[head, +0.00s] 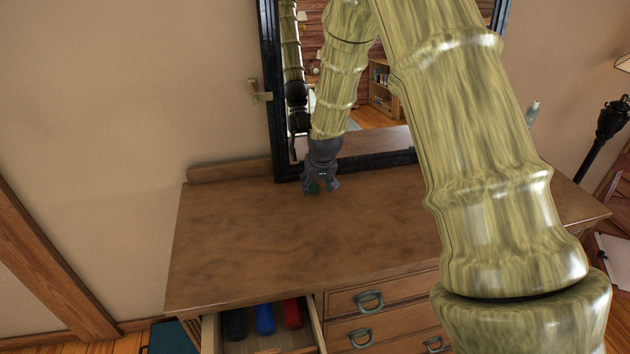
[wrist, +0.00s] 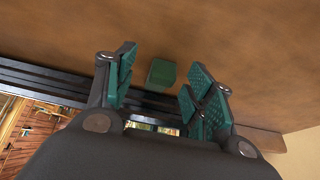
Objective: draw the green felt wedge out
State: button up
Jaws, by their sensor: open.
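The green felt wedge (wrist: 161,73) shows in the wrist view as a small dark green block on the brown dresser top, at the lower edge of the black mirror frame (wrist: 58,83). I cannot tell whether it touches the frame or is tucked under it. My gripper (wrist: 160,84) is open, with its green-padded fingers on either side of the wedge in the picture and gaps showing on both sides. In the head view my gripper (head: 321,188) points down near the mirror's foot. A bit of green shows between its fingers there, mostly hidden.
The dresser top (head: 260,235) is bare in front of the mirror (head: 372,135). Below its front edge an open drawer (head: 265,343) holds dark, blue and red items. A low back rail (head: 230,171) runs along the wall. A lamp (head: 608,120) stands at the right.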

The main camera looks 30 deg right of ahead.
jog(key=shift+w+a+f, duration=0.15)
jog(key=shift+w+f, duration=0.7)
jog(key=shift+w, duration=0.1)
jog(key=shift+s+r, duration=0.3)
jog(key=c, duration=0.5)
jog(key=shift+s, duration=0.1)
jog(key=c, duration=0.4)
jog(key=shift+c, duration=0.9)
jog(key=shift+s+f, duration=0.15)
jog(key=shift+s+a, duration=0.15)
jog(key=shift+s, duration=0.3)
jog(key=shift+s, duration=0.2)
jog(key=shift+s+a+f, duration=0.1)
jog(key=shift+s, duration=0.25)
